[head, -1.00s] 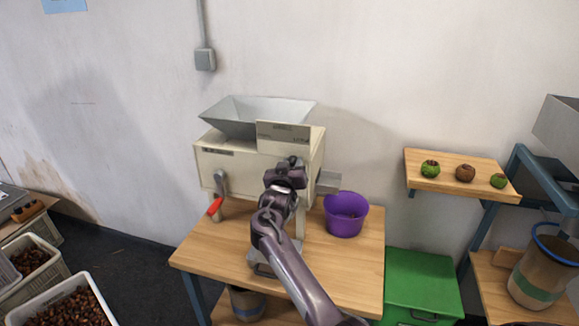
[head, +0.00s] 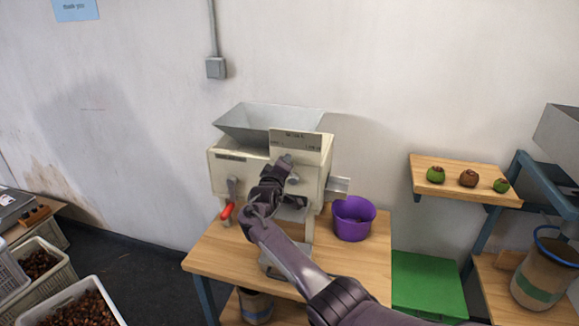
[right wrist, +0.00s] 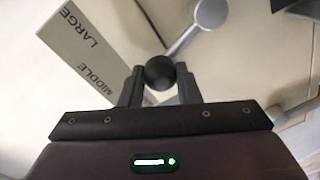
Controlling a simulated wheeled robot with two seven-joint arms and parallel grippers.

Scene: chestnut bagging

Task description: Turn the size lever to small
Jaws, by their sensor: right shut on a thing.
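The size lever (right wrist: 184,46) shows in the right wrist view as a grey arm with a round black knob (right wrist: 160,72), running up and right to a round pivot (right wrist: 210,12). My right gripper (right wrist: 160,88) is shut on the knob, with one finger on each side. Beside it, a scale plate (right wrist: 95,50) reads LARGE and MIDDLE; no SMALL mark is visible. In the head view, my right gripper (head: 286,163) is at the front of the cream sorting machine (head: 237,178) and hides the knob. My left gripper is not in view.
A red-handled crank (head: 226,211) hangs at the machine's front left. A purple bucket (head: 354,219) stands on the wooden table (head: 215,255) at the right. A grey hopper (head: 262,121) tops the machine. A green box (head: 427,285) stands right of the table.

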